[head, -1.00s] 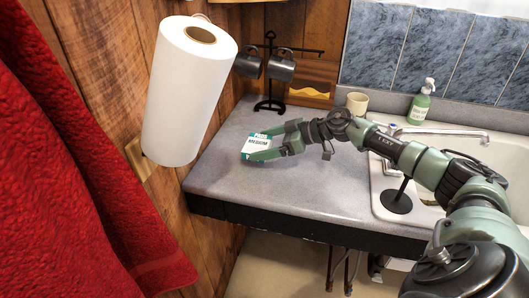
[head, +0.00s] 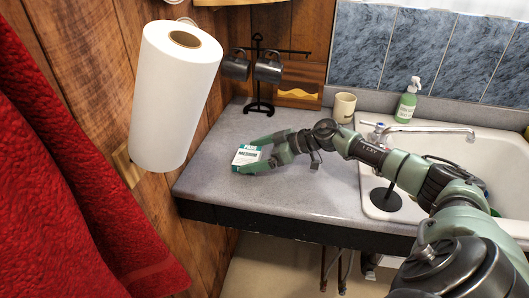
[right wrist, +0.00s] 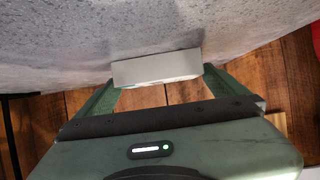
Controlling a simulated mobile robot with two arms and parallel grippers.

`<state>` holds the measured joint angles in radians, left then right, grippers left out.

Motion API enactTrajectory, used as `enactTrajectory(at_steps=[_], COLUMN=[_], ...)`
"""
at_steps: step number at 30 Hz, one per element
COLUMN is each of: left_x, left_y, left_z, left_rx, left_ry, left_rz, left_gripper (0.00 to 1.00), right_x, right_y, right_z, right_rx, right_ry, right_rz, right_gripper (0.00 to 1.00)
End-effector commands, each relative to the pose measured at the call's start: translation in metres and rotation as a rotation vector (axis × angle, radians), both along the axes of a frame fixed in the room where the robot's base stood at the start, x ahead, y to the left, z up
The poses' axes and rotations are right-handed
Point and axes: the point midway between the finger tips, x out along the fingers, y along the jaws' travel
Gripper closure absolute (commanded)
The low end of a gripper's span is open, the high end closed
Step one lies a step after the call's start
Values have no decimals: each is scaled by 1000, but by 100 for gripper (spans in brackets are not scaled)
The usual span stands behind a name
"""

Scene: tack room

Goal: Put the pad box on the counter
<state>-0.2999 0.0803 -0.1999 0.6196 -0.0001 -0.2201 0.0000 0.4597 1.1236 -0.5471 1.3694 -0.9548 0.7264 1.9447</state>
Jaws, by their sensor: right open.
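The pad box (head: 247,156) is a small white and teal carton with dark print. It rests on the grey counter (head: 215,178), left of the sink and back from the front edge. My right gripper (head: 256,152) is open, with its fingers on either side of the box. In the right wrist view the box (right wrist: 157,69) shows as a pale block at the fingertips. Whether a finger still touches it I cannot tell. My left gripper is out of view.
A paper towel roll (head: 176,95) hangs on the wooden wall at left. The sink (head: 470,150) is at right. A red towel (head: 70,180) hangs at left.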

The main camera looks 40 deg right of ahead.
Motion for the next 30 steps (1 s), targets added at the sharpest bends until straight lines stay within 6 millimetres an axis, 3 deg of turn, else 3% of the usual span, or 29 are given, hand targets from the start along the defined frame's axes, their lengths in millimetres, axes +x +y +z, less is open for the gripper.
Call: enactTrajectory(at_steps=[15,30], left_x=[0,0], left_y=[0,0], left_z=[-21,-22], left_rx=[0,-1], left_ry=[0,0], left_rz=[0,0], left_gripper=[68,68], right_x=[-65,-81], right_y=[-56,-71], right_z=[39,53], right_rx=[-7,-1], right_ry=[7,1], right_rz=[0,0], right_gripper=[0,0])
